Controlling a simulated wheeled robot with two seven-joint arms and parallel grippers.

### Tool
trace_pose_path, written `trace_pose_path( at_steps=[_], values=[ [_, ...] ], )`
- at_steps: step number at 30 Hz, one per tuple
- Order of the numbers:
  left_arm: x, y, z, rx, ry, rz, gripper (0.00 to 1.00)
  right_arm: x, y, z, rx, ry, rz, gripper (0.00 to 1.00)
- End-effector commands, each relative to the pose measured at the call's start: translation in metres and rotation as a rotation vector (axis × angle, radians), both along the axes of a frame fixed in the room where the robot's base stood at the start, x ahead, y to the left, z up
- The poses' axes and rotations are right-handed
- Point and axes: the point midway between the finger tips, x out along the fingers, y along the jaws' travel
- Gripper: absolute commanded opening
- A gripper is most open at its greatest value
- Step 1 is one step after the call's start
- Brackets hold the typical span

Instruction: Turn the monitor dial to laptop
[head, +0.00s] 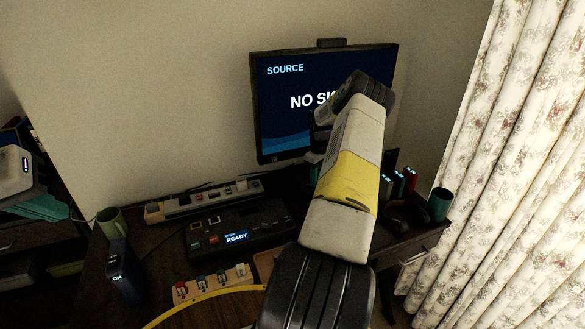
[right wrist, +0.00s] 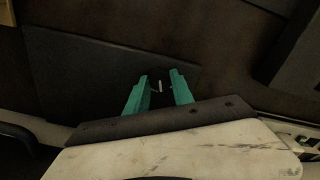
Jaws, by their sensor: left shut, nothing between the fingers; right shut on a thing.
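The monitor (head: 275,115) stands at the back of the desk in the head view. Its screen reads "SOURCE" and "NO SI…", with the rest covered by my right arm. In the right wrist view my right gripper (right wrist: 160,77) has its two teal fingers around a small dark thing with a pale mark (right wrist: 160,86), which looks like the dial. Its outline and setting are too dark to read. In the head view the arm hides the right fingertips and the dial. My left gripper (head: 60,210), teal, is shut and empty at the far left, away from the monitor.
A dark console (head: 240,228) showing "READY" lies on the desk, with a power strip (head: 205,198) behind it. A green mug (head: 110,222) and a dark "ON" box (head: 122,270) stand left. Another mug (head: 439,204) stands right, near the floral curtain (head: 510,170).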

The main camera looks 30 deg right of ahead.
Motion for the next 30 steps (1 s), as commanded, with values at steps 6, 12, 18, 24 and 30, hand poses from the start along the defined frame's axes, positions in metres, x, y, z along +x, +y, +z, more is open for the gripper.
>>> trace_pose_path(
  at_steps=[6, 12, 18, 24, 30],
  values=[
    [0.0000, 0.0000, 0.0000, 0.000, 0.000, 0.000, 0.00, 0.0002, -0.0005, 0.0006, -0.002, -0.001, 0.204, 0.00],
    [0.0000, 0.0000, 0.0000, 0.000, 0.000, 0.000, 0.00, 0.0003, -0.0007, 0.0006, -0.002, -0.001, 0.385, 0.00],
    [0.0000, 0.0000, 0.0000, 0.000, 0.000, 0.000, 0.00, 0.0001, -0.0008, 0.0005, -0.002, -0.001, 0.534, 0.00],
    [0.0000, 0.0000, 0.0000, 0.000, 0.000, 0.000, 0.00, 0.0001, -0.0009, 0.0005, -0.002, -0.001, 0.638, 0.00],
    [0.0000, 0.0000, 0.0000, 0.000, 0.000, 0.000, 0.00, 0.0001, -0.0009, 0.0006, -0.002, -0.001, 0.695, 0.00]
  ],
)
